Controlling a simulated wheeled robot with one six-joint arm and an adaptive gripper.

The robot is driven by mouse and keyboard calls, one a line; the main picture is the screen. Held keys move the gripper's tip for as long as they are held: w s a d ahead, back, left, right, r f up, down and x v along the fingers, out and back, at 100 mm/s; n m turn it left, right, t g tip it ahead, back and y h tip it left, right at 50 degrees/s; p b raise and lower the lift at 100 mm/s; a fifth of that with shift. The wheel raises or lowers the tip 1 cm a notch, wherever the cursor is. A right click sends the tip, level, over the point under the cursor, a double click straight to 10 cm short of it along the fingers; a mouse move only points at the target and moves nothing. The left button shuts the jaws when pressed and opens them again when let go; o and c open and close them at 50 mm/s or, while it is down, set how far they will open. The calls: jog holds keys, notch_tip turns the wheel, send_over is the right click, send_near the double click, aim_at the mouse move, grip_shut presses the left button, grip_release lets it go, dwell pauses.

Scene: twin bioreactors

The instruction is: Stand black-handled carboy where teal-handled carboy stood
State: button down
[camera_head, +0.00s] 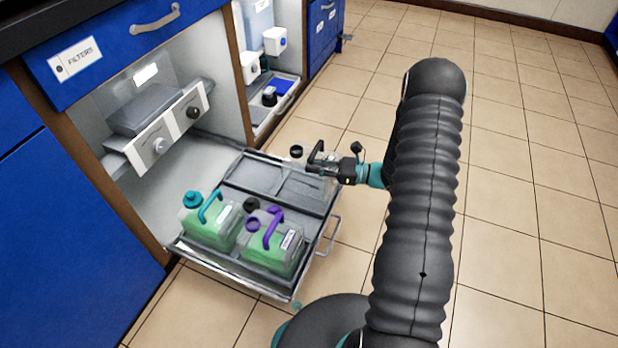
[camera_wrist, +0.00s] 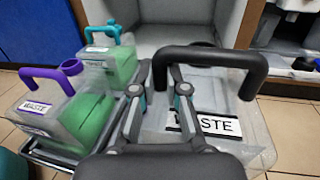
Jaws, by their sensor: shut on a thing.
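My gripper (camera_head: 318,162) is shut on the black handle of the black-handled carboy (camera_wrist: 258,150), a clear carboy with a WASTE label and no coloured liquid visible. Its black cap (camera_head: 296,150) shows over the far right corner of the pulled-out tray. The arm hides much of its body in the head view; I cannot tell whether its base touches anything. The fingers in the wrist view (camera_wrist: 167,68) meet the handle's left part. The teal-handled carboy (camera_head: 205,228), with green liquid, stands in the tray's near left part, beside the purple-handled carboy (camera_head: 270,250), also green.
The pulled-out tray (camera_head: 175,243) has dark, empty-looking panels at its far side and a front rail handle (camera_head: 332,238). A grey unit with knobs (camera_head: 160,145) sits above inside the cabinet. Tiled floor (camera_head: 530,230) is clear on the right.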

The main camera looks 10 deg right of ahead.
aim_at(309, 176)
jog(key=shift+w+a+f, duration=0.5)
jog(key=shift+a+f, duration=0.15)
jog(key=shift+a, duration=0.15)
jog(key=shift+f+b, duration=0.4)
jog(key=shift+f, duration=1.6)
jog(key=c, duration=1.2)
grip_release()
